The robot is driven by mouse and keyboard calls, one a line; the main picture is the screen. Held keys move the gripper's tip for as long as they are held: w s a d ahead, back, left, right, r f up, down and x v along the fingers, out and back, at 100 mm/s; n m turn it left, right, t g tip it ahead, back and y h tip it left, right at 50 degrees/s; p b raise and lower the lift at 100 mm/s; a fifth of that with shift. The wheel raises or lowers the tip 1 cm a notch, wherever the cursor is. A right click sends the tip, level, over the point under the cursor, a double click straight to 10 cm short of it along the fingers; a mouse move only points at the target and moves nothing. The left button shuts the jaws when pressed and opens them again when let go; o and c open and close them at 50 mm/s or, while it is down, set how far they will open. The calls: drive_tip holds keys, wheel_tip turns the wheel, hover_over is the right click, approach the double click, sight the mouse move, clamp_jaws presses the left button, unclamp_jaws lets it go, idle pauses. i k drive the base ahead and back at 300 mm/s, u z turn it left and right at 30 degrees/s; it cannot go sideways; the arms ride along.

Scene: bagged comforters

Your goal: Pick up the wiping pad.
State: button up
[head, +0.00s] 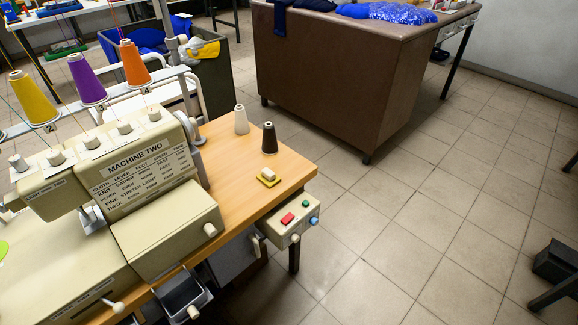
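A small yellow pad with a cream block on top (268,177), which looks like the wiping pad, lies flat on the wooden table (240,160) near its right edge. It sits just in front of a dark brown thread cone (269,138), apart from it. Nothing covers the pad. My gripper is not in view.
A cream sewing machine (150,185) with thread cones fills the table's left. A white cone (241,119) stands behind the dark one. A control box (290,220) hangs below the table's right edge. A large brown bin (335,75) stands behind. Tiled floor (430,220) is open at right.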

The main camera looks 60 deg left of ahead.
sight(269, 177)
drive_tip(key=u, duration=0.25)
drive_tip(key=i, duration=0.7)
drive_tip(key=u, duration=1.25)
drive_tip(key=i, duration=0.7)
drive_tip(key=u, duration=0.7)
